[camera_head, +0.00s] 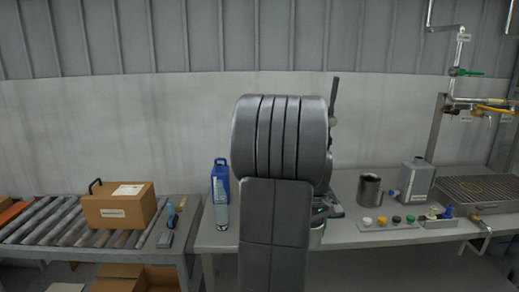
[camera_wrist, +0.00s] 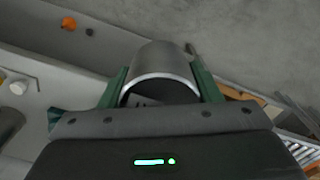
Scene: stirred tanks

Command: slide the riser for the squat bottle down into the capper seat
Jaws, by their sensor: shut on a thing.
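In the wrist view, my gripper (camera_wrist: 158,72) has its green fingers closed on both sides of a grey metal cylinder (camera_wrist: 165,58), which looks like the riser. The cylinder's near rim is bright and its inside or end is dark. In the head view, my arm covers the middle of the bench and hides the gripper and the riser. A dark upright bar (camera_head: 334,97) shows behind the arm; it may be part of the capper. The capper seat cannot be made out in either view, so I cannot tell whether the riser touches it.
A blue jug (camera_head: 220,170) and a clear bottle (camera_head: 221,212) stand left of my arm on the bench (camera_head: 345,235). To the right are a steel beaker (camera_head: 369,188), several coloured caps, a grey canister (camera_head: 416,182) and a grated tray (camera_head: 478,189). A cardboard box (camera_head: 118,205) sits on rollers.

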